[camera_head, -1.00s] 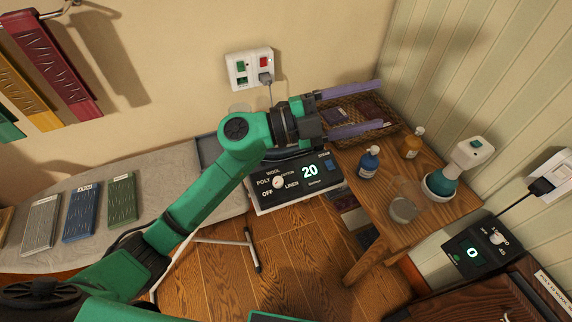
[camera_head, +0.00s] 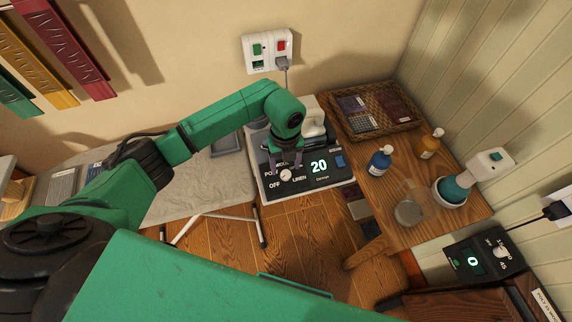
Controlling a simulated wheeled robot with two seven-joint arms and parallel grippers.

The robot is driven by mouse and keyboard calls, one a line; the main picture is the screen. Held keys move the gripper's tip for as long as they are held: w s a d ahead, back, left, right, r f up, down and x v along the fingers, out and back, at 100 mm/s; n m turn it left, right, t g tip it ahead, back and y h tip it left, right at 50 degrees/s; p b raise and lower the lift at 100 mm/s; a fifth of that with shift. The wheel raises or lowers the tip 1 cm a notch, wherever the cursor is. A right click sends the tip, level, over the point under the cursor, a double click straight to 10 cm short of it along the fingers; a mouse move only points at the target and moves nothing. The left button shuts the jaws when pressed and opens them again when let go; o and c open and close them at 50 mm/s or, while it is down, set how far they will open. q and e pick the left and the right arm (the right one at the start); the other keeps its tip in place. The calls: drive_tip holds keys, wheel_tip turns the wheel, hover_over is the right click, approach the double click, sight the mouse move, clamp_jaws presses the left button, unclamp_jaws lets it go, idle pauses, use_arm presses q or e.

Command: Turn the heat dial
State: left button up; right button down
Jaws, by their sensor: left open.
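The heat dial (camera_head: 286,175) is a small round white knob on the black front panel of the iron station (camera_head: 322,182). Labels around it include OFF and LINEN, and a lit display beside it reads 20. My left gripper (camera_head: 285,164) points down at the panel with its purplish fingers just above the dial. The fingers are apart, one toward each side of the dial. I cannot tell whether they touch it. The wrist hides part of the labels and the station's top. My right gripper is not in view.
A wooden side table (camera_head: 385,205) stands to the right with a wicker basket (camera_head: 372,108), a blue bottle (camera_head: 379,162), an amber bottle (camera_head: 430,145) and a glass (camera_head: 408,213). A second dial box (camera_head: 484,255) reads 0. The ironing board (camera_head: 190,187) lies left. A wall outlet (camera_head: 267,50) is behind.

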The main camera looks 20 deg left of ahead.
sight(286, 173)
use_arm(q)
drive_tip(key=shift+s+d+f, duration=0.1)
drive_tip(key=shift+f, duration=1.45)
clamp_jaws()
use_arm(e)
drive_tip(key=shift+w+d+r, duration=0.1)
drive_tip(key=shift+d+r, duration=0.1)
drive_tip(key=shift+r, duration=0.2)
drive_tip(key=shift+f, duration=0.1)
